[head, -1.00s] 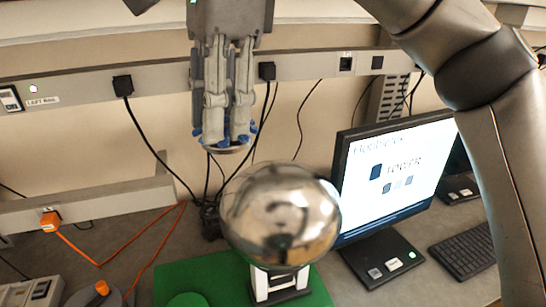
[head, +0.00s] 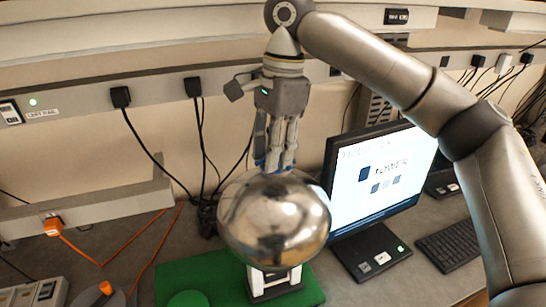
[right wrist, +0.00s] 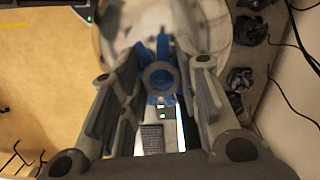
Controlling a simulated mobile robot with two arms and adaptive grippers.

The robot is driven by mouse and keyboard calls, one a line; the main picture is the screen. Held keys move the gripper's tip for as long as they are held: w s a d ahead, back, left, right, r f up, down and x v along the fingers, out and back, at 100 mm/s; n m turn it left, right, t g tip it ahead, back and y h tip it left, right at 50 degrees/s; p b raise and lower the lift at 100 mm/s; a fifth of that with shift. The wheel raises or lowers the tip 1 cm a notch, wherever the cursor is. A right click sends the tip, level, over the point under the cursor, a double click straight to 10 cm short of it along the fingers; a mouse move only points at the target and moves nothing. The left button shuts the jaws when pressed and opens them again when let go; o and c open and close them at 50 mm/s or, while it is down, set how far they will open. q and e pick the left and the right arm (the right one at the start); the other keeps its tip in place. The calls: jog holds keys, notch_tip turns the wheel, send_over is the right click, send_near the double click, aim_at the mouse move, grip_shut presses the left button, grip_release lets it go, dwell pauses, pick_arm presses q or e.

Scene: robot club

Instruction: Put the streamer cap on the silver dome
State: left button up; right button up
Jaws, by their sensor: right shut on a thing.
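The silver dome (head: 274,222) is a shiny ball on a white and black stand (head: 274,281) on a green base. My right gripper (head: 274,163) points down at the top of the dome, shut on the streamer cap. Only blue bits of the streamer cap (head: 287,168) show at the fingertips in the head view. In the right wrist view its blue strips and grey round middle (right wrist: 160,76) sit between the fingers. I cannot tell whether the cap touches the dome. My left gripper is not in view.
The green base (head: 312,291) lies on a grey desk. A monitor (head: 385,180) stands close to the right of the dome, with a keyboard (head: 450,245) beyond it. Black cables hang from the wall rail behind, and an orange cable (head: 150,252) runs at the left.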

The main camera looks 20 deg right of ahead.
notch_tip(320, 180, down, 2)
jog(key=shift+d+f, duration=0.1)
jog(key=shift+f, duration=0.1)
jog(key=shift+w+f, duration=0.1)
jog(key=shift+f, duration=0.2)
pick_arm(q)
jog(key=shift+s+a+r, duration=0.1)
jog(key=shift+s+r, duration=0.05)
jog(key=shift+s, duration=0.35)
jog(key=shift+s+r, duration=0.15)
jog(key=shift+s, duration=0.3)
pick_arm(e)
jog(key=shift+f, duration=0.1)
jog(key=o, duration=1)
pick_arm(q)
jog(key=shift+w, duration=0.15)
